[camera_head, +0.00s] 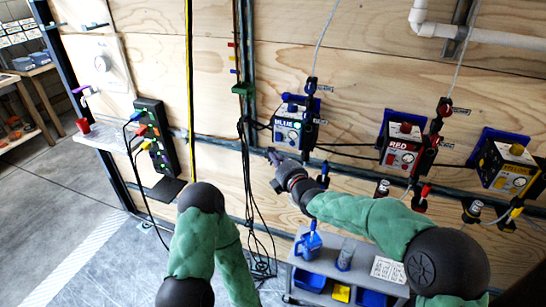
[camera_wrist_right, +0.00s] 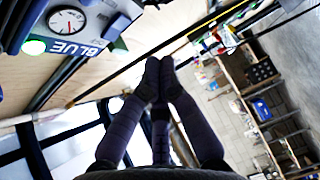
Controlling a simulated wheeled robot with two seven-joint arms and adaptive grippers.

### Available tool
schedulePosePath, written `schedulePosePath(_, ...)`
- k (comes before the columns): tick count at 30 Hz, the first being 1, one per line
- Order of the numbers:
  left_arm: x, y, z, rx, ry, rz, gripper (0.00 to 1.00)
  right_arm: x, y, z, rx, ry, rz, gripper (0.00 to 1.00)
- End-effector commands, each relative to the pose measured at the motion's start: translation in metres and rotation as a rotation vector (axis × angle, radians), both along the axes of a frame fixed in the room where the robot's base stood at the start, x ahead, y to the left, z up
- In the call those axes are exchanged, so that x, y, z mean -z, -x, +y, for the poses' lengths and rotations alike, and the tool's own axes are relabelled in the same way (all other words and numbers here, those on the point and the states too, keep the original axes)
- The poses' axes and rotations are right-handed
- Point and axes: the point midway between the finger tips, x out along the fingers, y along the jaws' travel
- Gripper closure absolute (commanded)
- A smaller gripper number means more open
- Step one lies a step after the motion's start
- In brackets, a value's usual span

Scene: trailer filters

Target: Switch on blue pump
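The blue pump (camera_head: 287,126), a white and dark box with a "BLUE" label, is mounted on the wooden wall in the head view. My right gripper (camera_head: 271,154) is just below and left of it, apart from it as far as I can tell. In the right wrist view the pump's gauge (camera_wrist_right: 67,20), its "BLUE" label (camera_wrist_right: 74,48) and a green round spot (camera_wrist_right: 34,47) show at upper left. The right gripper's fingers (camera_wrist_right: 160,68) meet at their tips with nothing visible between them. My left arm shows only its bend; its gripper is out of view.
The red pump (camera_head: 402,148) and the yellow pump (camera_head: 507,167) hang to the right. A black power strip (camera_head: 156,137) with coloured plugs is at left. A grey cart (camera_head: 300,265) with a blue jug (camera_head: 308,243) stands below. Cables hang left of the blue pump.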

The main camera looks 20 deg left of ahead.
Motion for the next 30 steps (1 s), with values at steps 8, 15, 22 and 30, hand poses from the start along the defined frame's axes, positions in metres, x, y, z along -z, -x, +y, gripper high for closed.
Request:
schedulePosePath(8,-0.011,-0.001,0.000,0.001,0.000,-0.001,0.44,0.002,0.029,-0.031,0.002,0.000,0.001,1.00)
schedulePosePath(15,-0.017,-0.001,0.000,0.001,0.000,-0.001,0.44,0.006,0.051,-0.053,0.001,0.000,0.001,1.00)
schedulePosePath(22,-0.018,-0.001,0.000,0.001,0.000,-0.001,0.44,0.008,0.059,-0.060,0.001,0.000,0.001,1.00)
schedulePosePath(30,-0.018,-0.001,0.000,0.000,0.000,-0.001,0.44,0.008,0.059,-0.060,0.001,0.000,0.001,1.00)
